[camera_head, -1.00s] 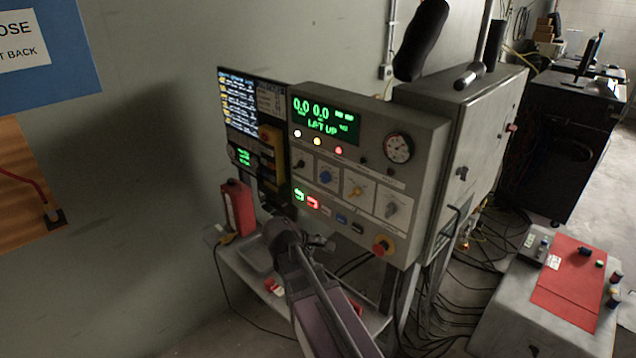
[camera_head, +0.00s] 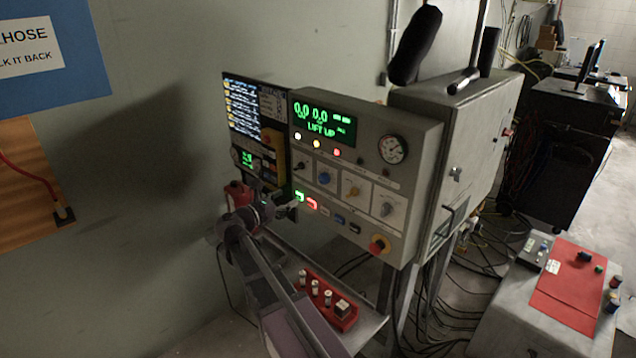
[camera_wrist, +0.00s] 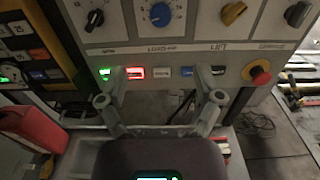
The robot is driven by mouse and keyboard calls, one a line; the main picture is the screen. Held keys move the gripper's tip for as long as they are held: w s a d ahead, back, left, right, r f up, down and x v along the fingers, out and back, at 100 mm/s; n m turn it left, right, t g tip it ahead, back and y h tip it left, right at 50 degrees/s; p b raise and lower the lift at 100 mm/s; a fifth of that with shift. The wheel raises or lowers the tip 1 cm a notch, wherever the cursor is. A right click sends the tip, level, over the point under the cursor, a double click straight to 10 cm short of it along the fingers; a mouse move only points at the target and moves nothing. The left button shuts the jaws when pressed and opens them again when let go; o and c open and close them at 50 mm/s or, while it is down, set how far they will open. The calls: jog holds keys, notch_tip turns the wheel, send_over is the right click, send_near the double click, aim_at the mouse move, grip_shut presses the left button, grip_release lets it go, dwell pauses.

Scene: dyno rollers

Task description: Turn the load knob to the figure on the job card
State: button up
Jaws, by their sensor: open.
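The load knob (camera_head: 325,178) is the round blue knob on the grey control panel (camera_head: 420,128). In the wrist view the load knob (camera_wrist: 160,14) has a white pointer and a dial around it, with a "LOAD" label below, cut by the top edge. My gripper (camera_wrist: 160,98) is open and empty, its two fingers spread below the knob, level with the row of lit buttons. In the head view my gripper (camera_head: 288,208) is at the panel's lower left, apart from the knob. I cannot make out a job card for certain.
Black (camera_wrist: 94,18) and yellow (camera_wrist: 234,13) knobs flank the load knob. A red-and-yellow stop button (camera_head: 379,245) is at the lower right. A red tray (camera_head: 345,322) with small items sits on the shelf below. A green display (camera_head: 322,117) reads zeros and "LIFT UP".

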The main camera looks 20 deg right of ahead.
aim_at(322, 180)
jog(key=shift+d, duration=0.2)
jog(key=shift+x, duration=6.75)
